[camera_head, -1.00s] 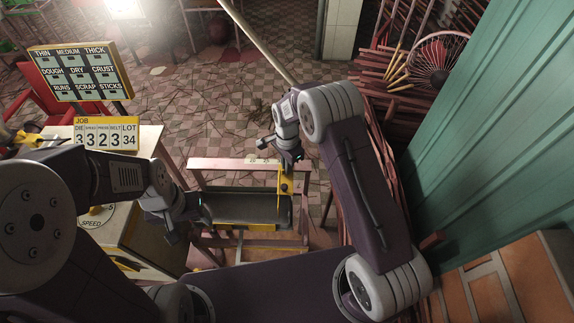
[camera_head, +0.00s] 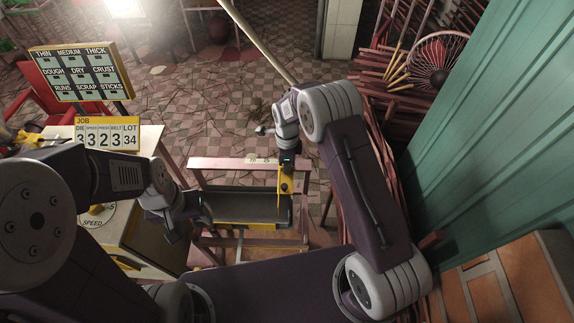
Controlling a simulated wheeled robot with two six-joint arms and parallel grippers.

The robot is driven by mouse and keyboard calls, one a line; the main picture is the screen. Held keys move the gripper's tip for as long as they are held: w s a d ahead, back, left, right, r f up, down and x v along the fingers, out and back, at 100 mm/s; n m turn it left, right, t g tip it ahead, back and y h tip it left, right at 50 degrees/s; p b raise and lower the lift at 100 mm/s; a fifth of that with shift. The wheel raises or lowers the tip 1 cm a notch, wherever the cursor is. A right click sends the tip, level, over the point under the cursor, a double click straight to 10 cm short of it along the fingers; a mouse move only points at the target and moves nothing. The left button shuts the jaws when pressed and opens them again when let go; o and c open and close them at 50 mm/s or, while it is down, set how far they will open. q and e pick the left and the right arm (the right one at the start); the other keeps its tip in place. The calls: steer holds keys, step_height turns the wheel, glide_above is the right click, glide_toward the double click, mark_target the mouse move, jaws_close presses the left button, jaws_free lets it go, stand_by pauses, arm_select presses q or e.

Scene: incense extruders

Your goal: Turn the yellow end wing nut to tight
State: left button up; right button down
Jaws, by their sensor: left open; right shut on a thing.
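A yellow end piece (camera_head: 286,184) with a small dark spot stands at the right end of a grey trough (camera_head: 240,207) on a pink wooden stand. My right gripper (camera_head: 287,164) points down at the top of this piece and is shut on the yellow end wing nut, which is mostly hidden by the gripper. I cannot tell how tight the nut is. My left gripper (camera_head: 190,222) is open and empty, left of the trough and apart from it.
A job board (camera_head: 106,134) and a speed dial (camera_head: 97,214) stand at the left. A label board (camera_head: 80,72) is behind them. Red stick bundles, a fan (camera_head: 437,60) and a green wall (camera_head: 500,120) bound the right side. The floor behind the stand is open.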

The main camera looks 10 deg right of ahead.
steer(key=shift+w+r, duration=0.15)
stand_by(0.3)
steer(key=c, duration=1.6)
jaws_free()
step_height(320, 180, up, 9)
steer(key=shift+f+b, duration=0.1)
steer(key=shift+b, duration=0.5)
